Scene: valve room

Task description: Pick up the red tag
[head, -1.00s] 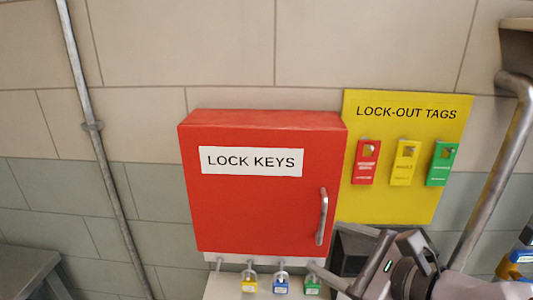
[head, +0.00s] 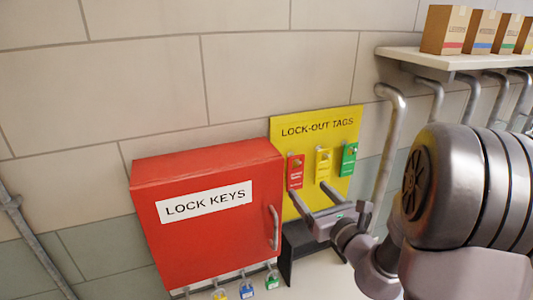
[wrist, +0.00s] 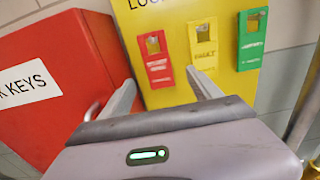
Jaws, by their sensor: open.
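The red tag (head: 295,171) hangs at the left of the row on the yellow lock-out tags board (head: 289,125). It also shows in the wrist view (wrist: 156,59), with a square hole near its top. A yellow tag (head: 323,163) and a green tag (head: 348,158) hang to its right. My gripper (head: 314,192) is open and empty in front of the board, below the tags. In the wrist view its two fingers (wrist: 162,89) point at the board, and the red tag appears between and beyond their tips.
A red lock keys cabinet (head: 205,235) with a metal handle (head: 273,229) stands close to the left of the board. Several padlocks (head: 246,289) hang beneath it. A pipe (head: 389,150) runs to the board's right. A shelf (head: 440,57) with boxes is at upper right.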

